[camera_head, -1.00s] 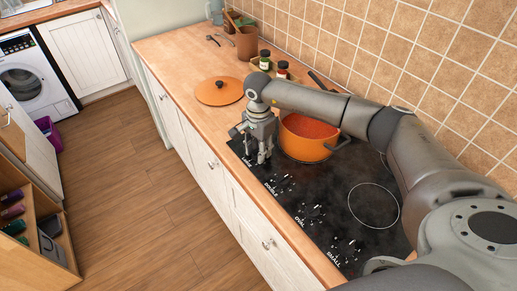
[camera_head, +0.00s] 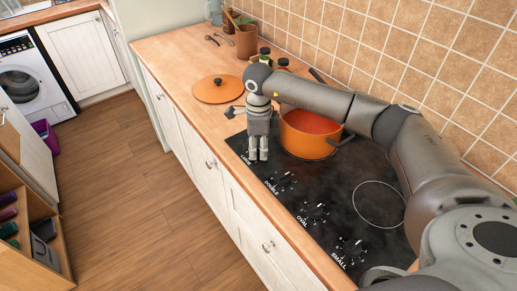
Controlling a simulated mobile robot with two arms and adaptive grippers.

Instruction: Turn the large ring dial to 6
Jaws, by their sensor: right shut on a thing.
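The black hob (camera_head: 330,205) has a row of dials along its front edge, with white labels beside them. My right gripper (camera_head: 258,157) points down at the far end of this row, beside the LARGE label (camera_head: 246,159). Its fingers are shut on the large ring dial, which they hide. The dial's pointer and numbers cannot be read. My left gripper is not in view.
An orange pot (camera_head: 306,138) stands on the hob right beside my right gripper. Its orange lid (camera_head: 218,91) lies on the wooden worktop. The double (camera_head: 281,181), oval (camera_head: 315,213) and small (camera_head: 351,249) dials sit nearer to me. Jars stand by the tiled wall.

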